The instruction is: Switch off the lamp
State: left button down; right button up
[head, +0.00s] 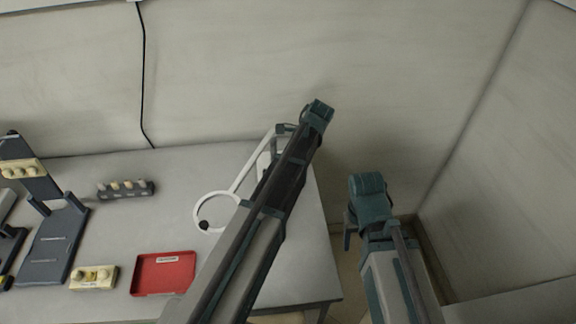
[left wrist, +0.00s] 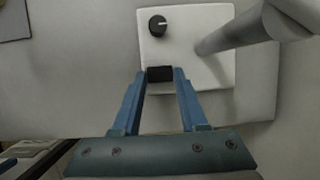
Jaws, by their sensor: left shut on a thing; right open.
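The lamp shows in the head view as a pale ring (head: 200,212) with a straight arm running up and right behind my left arm. In the left wrist view, its white square base (left wrist: 205,75) carries a thick grey post (left wrist: 232,33) and a round black knob (left wrist: 157,25) with a light mark. My left gripper (left wrist: 163,75) is at the base's near edge, its blue fingers shut on a small black block (left wrist: 160,73). My left arm hides this in the head view. My right gripper (head: 349,232) is open, beyond the table's right edge, partly hidden.
On the grey table (head: 180,170) lie a red tray (head: 137,276), a cream block with round knobs (head: 101,271), a dark strip with several pale pieces (head: 140,190) and a dark stand (head: 50,247). Walls close off the back and right. A black cable (head: 143,80) hangs behind.

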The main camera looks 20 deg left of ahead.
pick_arm(q)
jog(key=shift+w+g, duration=0.3)
jog(key=shift+g, duration=0.2)
jog(key=shift+s, duration=0.1)
jog(key=shift+c, duration=2.2)
grip_release()
jog(key=shift+r, duration=0.15)
jog(key=p+v, duration=1.2)
jog(key=v, duration=0.1)
jog(key=shift+a+r+p, duration=0.15)
jog(key=shift+r+p, duration=0.2)
jog(key=shift+p, duration=0.05)
